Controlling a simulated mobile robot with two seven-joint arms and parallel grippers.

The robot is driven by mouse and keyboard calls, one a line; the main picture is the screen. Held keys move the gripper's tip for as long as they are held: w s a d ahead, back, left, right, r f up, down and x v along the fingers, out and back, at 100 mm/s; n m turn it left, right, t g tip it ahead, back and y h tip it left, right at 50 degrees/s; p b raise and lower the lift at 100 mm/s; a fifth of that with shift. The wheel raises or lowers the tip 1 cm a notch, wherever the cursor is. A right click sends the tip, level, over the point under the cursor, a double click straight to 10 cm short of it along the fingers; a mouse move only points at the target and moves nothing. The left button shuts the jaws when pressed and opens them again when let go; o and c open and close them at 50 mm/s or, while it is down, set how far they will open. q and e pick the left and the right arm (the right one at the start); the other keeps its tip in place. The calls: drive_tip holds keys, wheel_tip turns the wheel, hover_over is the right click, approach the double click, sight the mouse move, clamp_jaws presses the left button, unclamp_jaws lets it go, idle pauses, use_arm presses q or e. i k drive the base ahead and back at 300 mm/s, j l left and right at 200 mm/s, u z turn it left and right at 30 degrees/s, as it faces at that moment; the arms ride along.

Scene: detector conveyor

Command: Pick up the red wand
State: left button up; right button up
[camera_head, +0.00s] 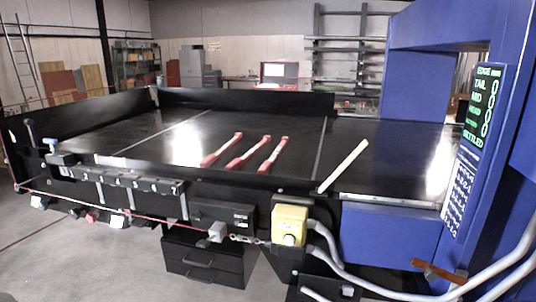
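Three red wands lie side by side on the black conveyor bed, slanting from lower left to upper right: a left one (222,150), a middle one (248,153) and a right one (273,155). They have pale marks, too small to read. They lie apart from one another, near the middle of the bed, and nothing touches them from above. Neither of my grippers shows in the head view.
A white bar (344,166) slants at the front edge of the conveyor bed (130,130). A blue detector arch (412,95) with a lit display (482,105) stands at the right. A yellow control box (289,225) hangs at the front. Raised black walls edge the back.

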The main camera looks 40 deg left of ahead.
sight(236, 164)
drive_tip(key=j+z, duration=0.15)
drive_tip(key=j, duration=0.2)
drive_tip(key=k+j+z, duration=0.15)
drive_tip(key=j, duration=0.2)
drive_tip(key=j+z, duration=0.1)
drive_tip(key=j, duration=0.25)
drive_tip(key=k+j, duration=0.1)
drive_tip(key=j, duration=0.25)
drive_tip(key=k+j+z, duration=0.1)
drive_tip(key=j, duration=0.25)
drive_tip(key=k+j, duration=0.15)
drive_tip(key=j, duration=0.2)
